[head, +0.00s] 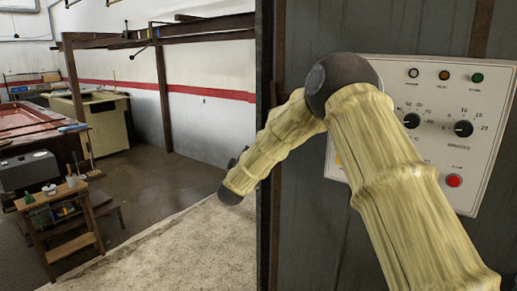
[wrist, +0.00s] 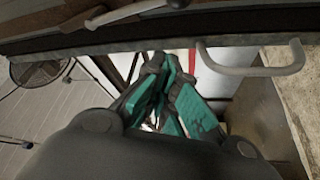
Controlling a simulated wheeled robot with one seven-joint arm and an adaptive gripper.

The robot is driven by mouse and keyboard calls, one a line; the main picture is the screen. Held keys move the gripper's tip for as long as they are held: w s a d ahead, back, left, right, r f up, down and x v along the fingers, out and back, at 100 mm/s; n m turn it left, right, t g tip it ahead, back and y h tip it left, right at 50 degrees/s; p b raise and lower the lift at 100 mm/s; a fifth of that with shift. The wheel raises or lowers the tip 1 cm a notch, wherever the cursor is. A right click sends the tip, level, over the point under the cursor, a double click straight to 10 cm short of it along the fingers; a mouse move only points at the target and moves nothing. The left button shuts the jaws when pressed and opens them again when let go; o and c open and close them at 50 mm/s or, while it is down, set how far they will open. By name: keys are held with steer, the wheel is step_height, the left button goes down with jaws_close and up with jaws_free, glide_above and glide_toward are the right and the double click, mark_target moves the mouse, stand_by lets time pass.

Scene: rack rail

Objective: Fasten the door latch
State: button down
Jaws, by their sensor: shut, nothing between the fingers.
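In the wrist view my gripper (wrist: 166,72) is shut, its teal finger pads close together with nothing between them. A pale bent metal bar (wrist: 250,70), shaped like a handle, shows to the right of the fingertips, below a long dark rusty edge. Another pale bar (wrist: 140,11) runs along the top of that edge. I cannot tell which of these, if either, is the door latch. The fingers look apart from both bars. In the head view my gripper is not clearly seen; my arm's sleeve hides part of the dark metal cabinet front (head: 310,215).
A white control panel (head: 480,100) with knobs, lamps and a red button is mounted on the cabinet at right. A wooden stand (head: 65,220) and a grey box (head: 28,170) are at left. A black fan (wrist: 38,68) shows in the wrist view.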

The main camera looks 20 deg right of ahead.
steer(key=w+d+p, duration=0.3)
steer(key=w+d, duration=0.3)
steer(key=d, duration=0.1)
steer(key=shift+d+p, duration=0.15)
steer(key=shift+p, duration=0.2)
stand_by(0.5)
